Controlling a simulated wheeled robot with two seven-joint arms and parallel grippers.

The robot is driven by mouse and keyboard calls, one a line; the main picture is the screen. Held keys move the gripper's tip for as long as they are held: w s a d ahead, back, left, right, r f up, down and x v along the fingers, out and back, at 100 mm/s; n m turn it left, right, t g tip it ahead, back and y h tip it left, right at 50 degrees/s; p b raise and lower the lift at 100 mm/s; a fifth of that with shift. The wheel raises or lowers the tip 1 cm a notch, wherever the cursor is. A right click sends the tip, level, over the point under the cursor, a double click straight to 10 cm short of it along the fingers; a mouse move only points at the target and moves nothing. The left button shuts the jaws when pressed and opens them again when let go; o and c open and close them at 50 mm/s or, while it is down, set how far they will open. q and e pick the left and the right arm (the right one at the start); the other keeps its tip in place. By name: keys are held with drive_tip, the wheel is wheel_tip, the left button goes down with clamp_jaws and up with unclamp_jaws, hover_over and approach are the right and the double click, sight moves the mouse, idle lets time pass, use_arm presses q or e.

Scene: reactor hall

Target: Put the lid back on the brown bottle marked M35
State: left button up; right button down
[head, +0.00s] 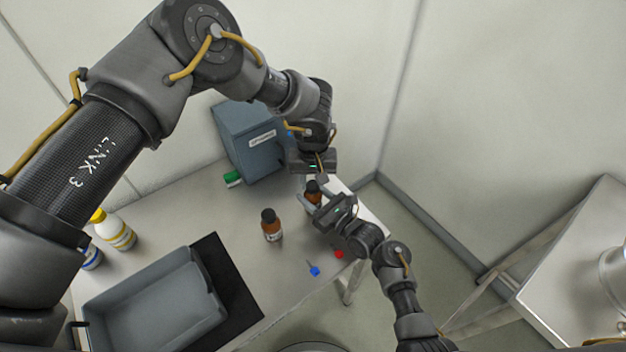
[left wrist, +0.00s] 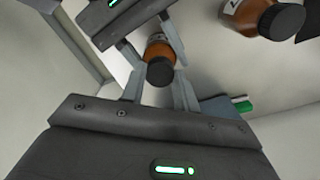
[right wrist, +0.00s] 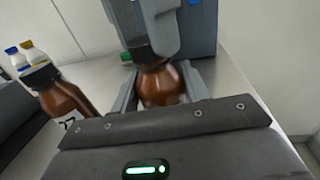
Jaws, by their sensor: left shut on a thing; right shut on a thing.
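A brown bottle (head: 313,196) stands upright near the table's right end; its marking is not readable. My right gripper (head: 317,202) is shut around its body, one finger on each side in the right wrist view. A black lid (left wrist: 160,71) sits at the bottle's top, between the fingers of my left gripper (left wrist: 158,78), which is shut on it from above. In the right wrist view the lid (right wrist: 141,52) meets the neck of the bottle (right wrist: 160,86); whether it is fully seated I cannot tell. A second brown bottle (head: 271,226) with a black cap stands apart, to the left.
A blue-grey box (head: 252,150) and a green-capped item (head: 233,179) are at the back. A grey bin (head: 150,312) lies beside a black mat (head: 238,290). Yellow-capped (head: 115,232) and blue-capped (head: 91,257) bottles stand left. Small blue (head: 314,271) and red (head: 339,254) items lie near the front edge.

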use_arm(q)
drive_tip(key=o, duration=0.9)
drive_tip(key=shift+r, duration=2.25)
drive_tip(key=shift+c, duration=0.2)
